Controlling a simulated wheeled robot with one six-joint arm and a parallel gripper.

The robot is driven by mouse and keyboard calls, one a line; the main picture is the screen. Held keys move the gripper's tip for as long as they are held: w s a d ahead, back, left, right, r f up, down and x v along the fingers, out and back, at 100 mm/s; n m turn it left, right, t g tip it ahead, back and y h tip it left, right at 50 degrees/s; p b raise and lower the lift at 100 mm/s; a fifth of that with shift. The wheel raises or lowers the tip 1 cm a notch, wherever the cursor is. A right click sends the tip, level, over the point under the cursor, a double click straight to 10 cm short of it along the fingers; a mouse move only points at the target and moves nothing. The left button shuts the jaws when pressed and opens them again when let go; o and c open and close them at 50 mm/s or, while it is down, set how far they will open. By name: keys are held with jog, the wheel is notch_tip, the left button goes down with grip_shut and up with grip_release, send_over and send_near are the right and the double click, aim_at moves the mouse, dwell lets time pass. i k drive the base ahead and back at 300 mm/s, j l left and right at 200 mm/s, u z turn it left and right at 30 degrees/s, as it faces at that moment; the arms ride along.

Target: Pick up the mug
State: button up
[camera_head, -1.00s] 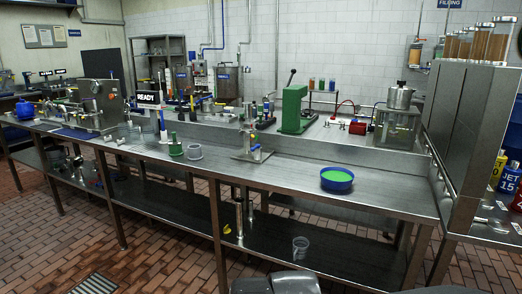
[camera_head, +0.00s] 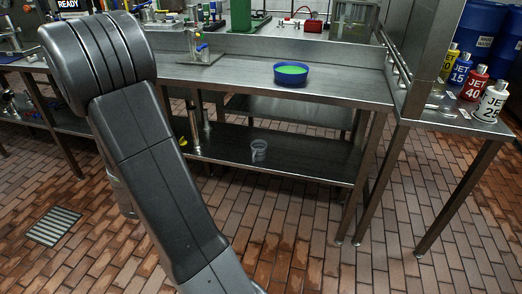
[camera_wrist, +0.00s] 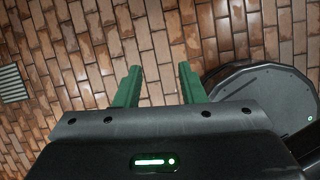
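No clear mug with a handle shows. A translucent cup-shaped vessel (camera_head: 258,150) stands upright on the lower shelf of the steel bench in the head view; I cannot tell whether it is the mug. It is not in the wrist view. My gripper (camera_wrist: 158,82) has its two green fingers apart with nothing between them, over the brick floor. In the head view my arm rises at the left front, apart from the cup, and the gripper itself is not visible there.
A blue bowl with green contents (camera_head: 291,74) sits on the upper bench top (camera_head: 345,90). The lower shelf (camera_head: 310,163) lies beneath, between steel legs. Several labelled bottles (camera_head: 489,101) stand on the right side table. The tiled floor in front is open, with a drain grate (camera_head: 53,227) at left.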

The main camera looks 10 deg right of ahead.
aim_at(258, 153)
jog(key=i+l+z, duration=0.15)
jog(key=i+l, duration=1.05)
